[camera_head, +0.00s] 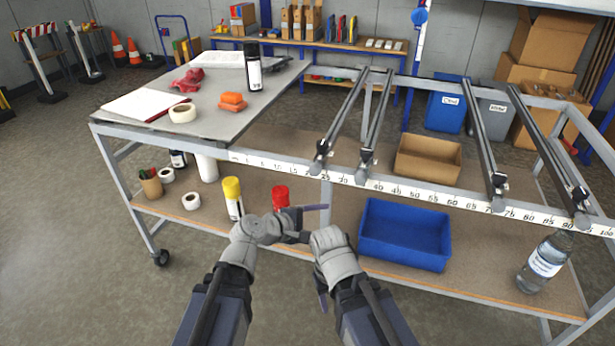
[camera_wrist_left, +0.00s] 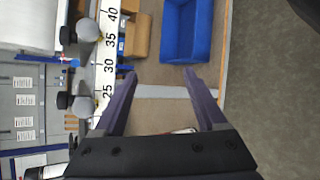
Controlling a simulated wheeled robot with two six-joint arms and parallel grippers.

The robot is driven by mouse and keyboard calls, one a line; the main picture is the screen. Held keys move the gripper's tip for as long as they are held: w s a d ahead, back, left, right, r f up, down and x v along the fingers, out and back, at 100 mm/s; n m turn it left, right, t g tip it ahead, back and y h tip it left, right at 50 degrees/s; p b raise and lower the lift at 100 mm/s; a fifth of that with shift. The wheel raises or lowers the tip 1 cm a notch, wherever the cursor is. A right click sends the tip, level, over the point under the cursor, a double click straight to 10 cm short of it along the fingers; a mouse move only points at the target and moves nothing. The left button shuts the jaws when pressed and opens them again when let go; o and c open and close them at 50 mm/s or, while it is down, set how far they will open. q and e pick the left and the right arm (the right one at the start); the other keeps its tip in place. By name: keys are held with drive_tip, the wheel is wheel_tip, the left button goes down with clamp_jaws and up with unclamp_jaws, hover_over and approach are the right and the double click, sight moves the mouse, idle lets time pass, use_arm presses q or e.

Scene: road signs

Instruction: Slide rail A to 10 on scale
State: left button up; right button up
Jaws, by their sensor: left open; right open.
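The scale (camera_head: 420,192) is a white numbered strip along the table's front edge. Several dark rails cross the open frame. No rail letter is readable; the leftmost rail (camera_head: 346,110) has its front clamp near 25. A second rail (camera_head: 376,120) sits near 35. In the left wrist view, a clamp knob (camera_wrist_left: 84,106) is beside 25 and another knob (camera_wrist_left: 88,32) is beside 35. My left gripper (camera_head: 312,221) is open and empty, below and in front of the scale. My right gripper (camera_head: 325,285) is open, lower and nearer, its fingers partly hidden.
Two more rails stand at right, one (camera_head: 482,135) near 70 and one (camera_head: 548,145) near 90. The grey tabletop (camera_head: 130,90) at left holds tools and tape. On the lower shelf are a blue bin (camera_head: 405,235), spray cans (camera_head: 233,200) and a bottle (camera_head: 545,262).

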sight(312, 173)
use_arm(q)
drive_tip(key=w+a+r+n+t, duration=0.1)
drive_tip(key=w+r+n+t, duration=0.1)
drive_tip(key=n, duration=0.3)
drive_tip(key=w+a+r+n+t+b, duration=0.1)
drive_tip(key=w+a+r+n+t, duration=0.1)
drive_tip(key=n, duration=0.3)
drive_tip(key=w+a+r+n+t+b, duration=0.1)
drive_tip(key=w+r+n+t, duration=0.1)
drive_tip(key=n, duration=0.3)
drive_tip(key=shift+w+a+r+t+y, duration=0.3)
drive_tip(key=shift+r+t+y, duration=0.15)
drive_tip(key=shift+t, duration=0.25)
drive_tip(key=x, duration=0.7)
drive_tip(key=shift+s, duration=0.1)
use_arm(e)
drive_tip(key=w+d+f, duration=0.1)
drive_tip(key=f, duration=0.1)
drive_tip(key=shift+w+d+f, duration=0.3)
drive_tip(key=shift+w+d, duration=0.1)
use_arm(q)
clamp_jaws()
drive_tip(key=shift+s, duration=0.1)
